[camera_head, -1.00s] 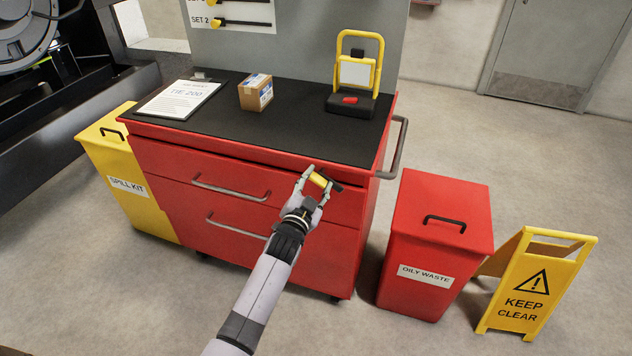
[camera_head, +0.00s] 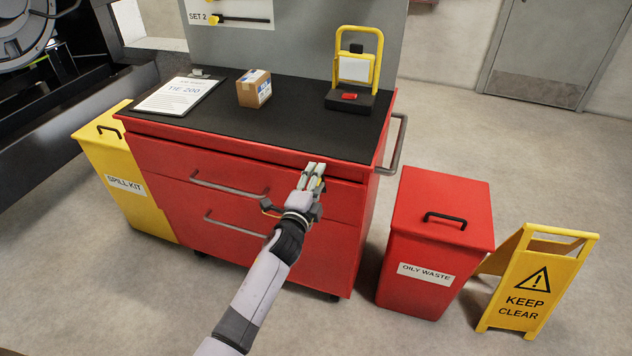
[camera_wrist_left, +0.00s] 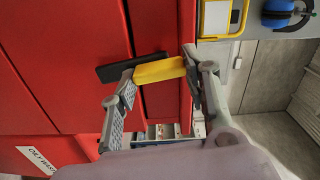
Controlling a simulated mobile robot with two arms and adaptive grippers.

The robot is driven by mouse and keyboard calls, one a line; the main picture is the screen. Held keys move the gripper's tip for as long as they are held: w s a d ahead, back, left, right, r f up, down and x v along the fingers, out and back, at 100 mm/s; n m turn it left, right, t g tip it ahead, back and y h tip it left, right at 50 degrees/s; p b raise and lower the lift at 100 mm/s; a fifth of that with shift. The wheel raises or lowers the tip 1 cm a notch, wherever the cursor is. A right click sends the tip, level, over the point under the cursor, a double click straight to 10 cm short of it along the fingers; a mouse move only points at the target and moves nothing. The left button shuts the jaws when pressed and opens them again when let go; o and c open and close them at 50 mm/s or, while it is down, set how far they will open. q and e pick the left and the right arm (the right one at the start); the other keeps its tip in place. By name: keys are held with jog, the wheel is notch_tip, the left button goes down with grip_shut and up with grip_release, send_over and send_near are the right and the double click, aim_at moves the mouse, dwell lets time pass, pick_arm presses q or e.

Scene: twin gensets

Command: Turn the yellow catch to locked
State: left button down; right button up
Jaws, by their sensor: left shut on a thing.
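The yellow catch (camera_wrist_left: 160,70) is on the red cabinet (camera_head: 240,160), near the right end of its front, just below the black top. In the left wrist view it spans between the two fingertips, with a black bar (camera_wrist_left: 125,68) beside it. My left gripper (camera_head: 314,176) is shut on the catch. In the left wrist view the gripper (camera_wrist_left: 160,72) has one finger on each end of the yellow part. My right gripper is not in view.
On the top lie a clipboard (camera_head: 178,97), a cardboard box (camera_head: 254,88) and a yellow-framed lamp (camera_head: 350,98). A red oily-waste bin (camera_head: 437,220) and a yellow floor sign (camera_head: 530,285) stand right. A yellow spill-kit bin (camera_head: 125,185) stands left.

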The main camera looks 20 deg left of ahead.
pick_arm(q)
jog(key=shift+f+m, duration=0.1)
jog(key=shift+m, duration=0.6)
jog(key=c, duration=0.9)
grip_release()
jog(key=s, duration=1.2)
jog(key=shift+a, duration=0.15)
